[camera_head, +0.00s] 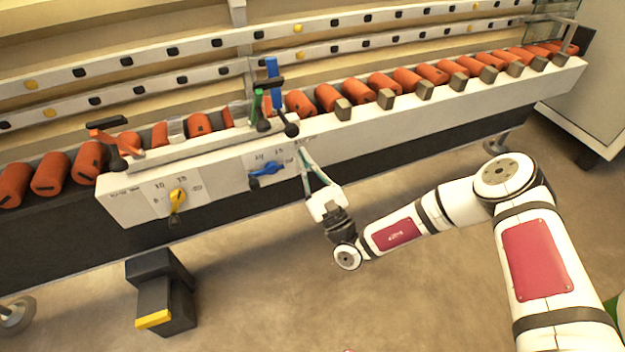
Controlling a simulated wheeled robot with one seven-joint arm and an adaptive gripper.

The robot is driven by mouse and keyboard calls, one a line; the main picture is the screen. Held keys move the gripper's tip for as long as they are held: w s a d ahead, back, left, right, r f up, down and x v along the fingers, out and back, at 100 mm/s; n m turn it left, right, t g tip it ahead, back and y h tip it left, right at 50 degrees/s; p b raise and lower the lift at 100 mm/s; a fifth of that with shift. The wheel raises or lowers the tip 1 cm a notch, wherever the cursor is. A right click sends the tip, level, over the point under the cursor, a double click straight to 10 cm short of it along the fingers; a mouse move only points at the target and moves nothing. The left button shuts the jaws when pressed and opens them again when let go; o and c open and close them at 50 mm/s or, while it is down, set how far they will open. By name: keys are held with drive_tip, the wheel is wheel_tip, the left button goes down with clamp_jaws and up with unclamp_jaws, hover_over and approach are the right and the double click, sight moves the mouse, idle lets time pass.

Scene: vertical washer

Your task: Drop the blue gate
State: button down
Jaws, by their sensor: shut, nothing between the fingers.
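A blue gate (272,70) stands upright above the conveyor's front rail, left of the middle of the view. A black handle or bar crosses it, and a black ball knob (292,130) shows below it on the rail. A blue rotary knob (266,171) sits on the white panel on the front face, below the gate. My gripper (304,155) is shut and empty, pointing up at the front face, right of the blue knob and below the gate. I cannot tell whether its tips touch the panel.
A green gate (257,105) stands close left of the blue one, and a red gate (108,123) lies farther left. A yellow knob (177,197) is on the panel. Orange rollers (328,97) line the conveyor. A black pedal (160,290) stands on the otherwise clear floor nearby.

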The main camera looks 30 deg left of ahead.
drive_tip(key=shift+s+a+r, duration=0.1)
drive_tip(key=shift+a+r, duration=0.05)
drive_tip(key=shift+r, duration=0.45)
drive_tip(key=shift+s+a+r, duration=0.1)
drive_tip(key=shift+a+r, duration=0.05)
drive_tip(key=shift+r, duration=0.4)
drive_tip(key=shift+r, duration=0.1)
drive_tip(key=shift+r+h+p, duration=0.25)
drive_tip(key=shift+h+p, duration=0.15)
drive_tip(key=shift+p, duration=0.5)
